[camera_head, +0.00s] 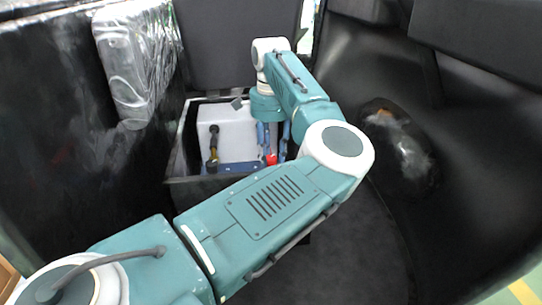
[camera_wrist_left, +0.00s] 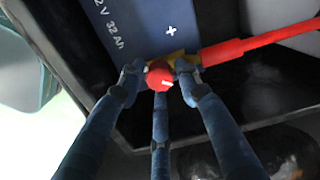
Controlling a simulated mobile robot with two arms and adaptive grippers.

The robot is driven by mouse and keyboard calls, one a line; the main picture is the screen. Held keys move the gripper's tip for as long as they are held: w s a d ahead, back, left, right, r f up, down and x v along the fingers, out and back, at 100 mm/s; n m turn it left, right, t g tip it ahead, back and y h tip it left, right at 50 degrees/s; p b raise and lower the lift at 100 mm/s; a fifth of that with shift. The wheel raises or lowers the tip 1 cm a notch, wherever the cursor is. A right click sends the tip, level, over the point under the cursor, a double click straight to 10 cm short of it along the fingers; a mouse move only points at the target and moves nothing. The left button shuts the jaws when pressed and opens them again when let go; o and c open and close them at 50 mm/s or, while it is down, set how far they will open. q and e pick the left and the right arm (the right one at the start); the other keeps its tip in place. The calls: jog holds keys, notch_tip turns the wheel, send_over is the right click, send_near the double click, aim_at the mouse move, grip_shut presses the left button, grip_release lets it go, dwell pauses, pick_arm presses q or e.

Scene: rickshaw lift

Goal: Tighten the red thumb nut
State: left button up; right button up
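The red thumb nut (camera_head: 271,159) sits at the right end of a blue battery (camera_head: 235,167) in a black compartment. In the left wrist view the nut (camera_wrist_left: 160,77) stands on a yellow terminal lug (camera_wrist_left: 167,58) beside the battery's plus mark (camera_wrist_left: 171,30). A red cable (camera_wrist_left: 255,43) runs from the lug to the right. My left gripper (camera_head: 272,150) reaches down from above. In the left wrist view its three blue fingers (camera_wrist_left: 158,82) are closed around the nut, a tip on each side and one below it. My right gripper is not in view.
A black cable with a yellow end (camera_head: 212,153) stands at the battery's left end. The compartment's dark rim (camera_head: 178,155) surrounds the battery, with a pale block (camera_head: 228,118) behind it. Dark walls enclose the space. A clear-wrapped object (camera_head: 135,60) hangs at the upper left.

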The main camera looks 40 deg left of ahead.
pick_arm(q)
jog(key=shift+c, duration=0.3)
grip_shut()
